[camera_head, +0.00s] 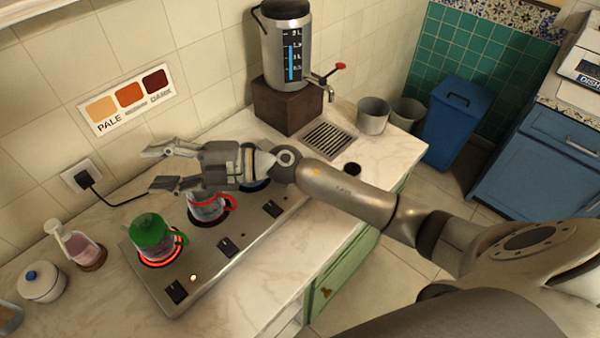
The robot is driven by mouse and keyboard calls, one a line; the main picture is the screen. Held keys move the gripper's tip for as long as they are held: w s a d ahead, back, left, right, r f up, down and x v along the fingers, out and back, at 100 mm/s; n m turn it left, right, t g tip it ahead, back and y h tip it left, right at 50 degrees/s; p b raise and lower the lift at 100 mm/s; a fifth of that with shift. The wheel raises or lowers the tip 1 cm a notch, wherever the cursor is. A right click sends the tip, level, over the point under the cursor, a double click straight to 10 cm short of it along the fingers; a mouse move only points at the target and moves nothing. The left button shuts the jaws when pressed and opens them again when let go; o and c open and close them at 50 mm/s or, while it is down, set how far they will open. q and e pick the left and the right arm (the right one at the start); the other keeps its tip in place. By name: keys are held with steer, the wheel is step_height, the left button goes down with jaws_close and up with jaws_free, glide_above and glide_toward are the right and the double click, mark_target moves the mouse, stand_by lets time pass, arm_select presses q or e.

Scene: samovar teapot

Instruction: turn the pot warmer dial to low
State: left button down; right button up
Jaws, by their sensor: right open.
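A steel warmer panel (205,262) lies on the counter with burners along its back and black dials along its front edge. The dials are a near-left one (176,292), a middle one (228,247) and a right one (272,209). A small light (193,278) shines beside the near-left dial. A green-lidded pot (150,232) stands on a burner glowing red. A red-handled pot (208,208) stands on the middle burner, partly hidden by my right gripper (165,167). That gripper is open and empty, above the back of the panel, pointing left. Dial settings are too small to read. My left gripper is not in view.
A metal urn (287,50) with a red-handled tap stands on a brown block (285,107) beside a drain grate (329,139). Metal cups (373,117) stand at right. A pink bottle (78,244) and white jar (41,283) stand at left. The front counter is clear.

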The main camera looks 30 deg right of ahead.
steer(key=w+d+f+n+g+h, duration=0.1)
steer(key=d+f+n+g+h, duration=0.3)
steer(key=d+f+g+h, duration=0.5)
steer(key=w+d+f+m+t+h, duration=0.15)
steer(key=d+h, duration=0.25)
steer(key=d, duration=0.7)
steer(key=w+d+f+m+h, duration=0.15)
steer(key=d+h, duration=0.25)
steer(key=d, duration=0.6)
steer(key=f+p, duration=0.1)
steer(key=f, duration=0.2)
steer(key=f+p, duration=0.1)
steer(key=f, duration=0.2)
steer(key=f+p, duration=0.1)
steer(key=f, duration=0.3)
steer(key=shift+s, duration=0.3)
steer(key=shift+f, duration=0.45)
